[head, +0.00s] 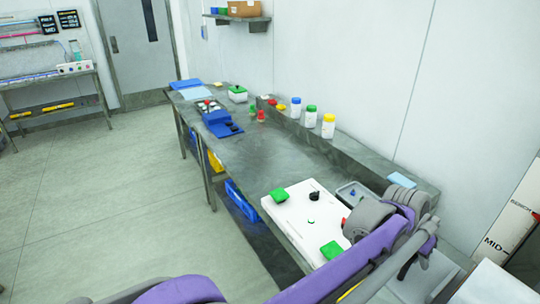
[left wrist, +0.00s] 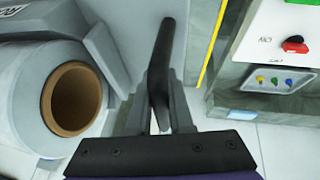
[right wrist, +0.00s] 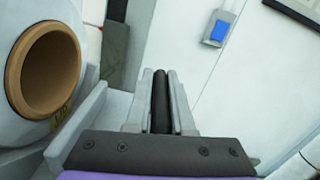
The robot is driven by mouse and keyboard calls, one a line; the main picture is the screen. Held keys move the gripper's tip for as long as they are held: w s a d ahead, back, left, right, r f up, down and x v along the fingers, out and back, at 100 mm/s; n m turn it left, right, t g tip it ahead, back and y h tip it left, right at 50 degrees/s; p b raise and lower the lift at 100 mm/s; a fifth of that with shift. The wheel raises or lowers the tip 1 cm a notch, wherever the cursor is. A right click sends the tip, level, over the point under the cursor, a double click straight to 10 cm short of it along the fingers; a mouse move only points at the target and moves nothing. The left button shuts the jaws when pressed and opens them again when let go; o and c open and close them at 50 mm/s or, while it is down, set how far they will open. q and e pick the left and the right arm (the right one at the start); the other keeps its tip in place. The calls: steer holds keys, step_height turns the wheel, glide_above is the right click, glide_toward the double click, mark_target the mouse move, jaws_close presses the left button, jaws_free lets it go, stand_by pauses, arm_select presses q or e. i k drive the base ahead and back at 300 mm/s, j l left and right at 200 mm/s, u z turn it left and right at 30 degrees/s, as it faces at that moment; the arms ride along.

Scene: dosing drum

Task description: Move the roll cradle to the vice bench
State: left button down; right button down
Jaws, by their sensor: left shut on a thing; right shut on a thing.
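The roll cradle shows in both wrist views as a grey frame (left wrist: 110,50) with a white roll (left wrist: 30,95) in it. The roll has a brown hollow core, also seen in the right wrist view (right wrist: 45,70). My left gripper (left wrist: 158,105) is shut on a black handle bar of the cradle. My right gripper (right wrist: 160,105) is shut on another black bar of it. In the head view my left arm crosses the lower right, and the cradle is mostly hidden or cut off there. I see no vice, so I cannot tell which bench is the vice bench.
A long grey bench (head: 255,160) runs along the wall, carrying a white board (head: 300,225), green-lidded items, bottles (head: 311,117) and a small tray (head: 353,193). Another bench (head: 45,80) stands at the back left. The floor (head: 90,200) left of the long bench is clear.

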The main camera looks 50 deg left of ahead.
mark_target(269, 154)
steer(key=k+j, duration=0.1)
steer(key=j, duration=0.6)
steer(key=k+j, duration=0.1)
steer(key=j, duration=1.25)
steer(key=k+j, duration=0.15)
steer(key=j, duration=0.5)
steer(key=k+j, duration=0.1)
steer(key=j, duration=0.6)
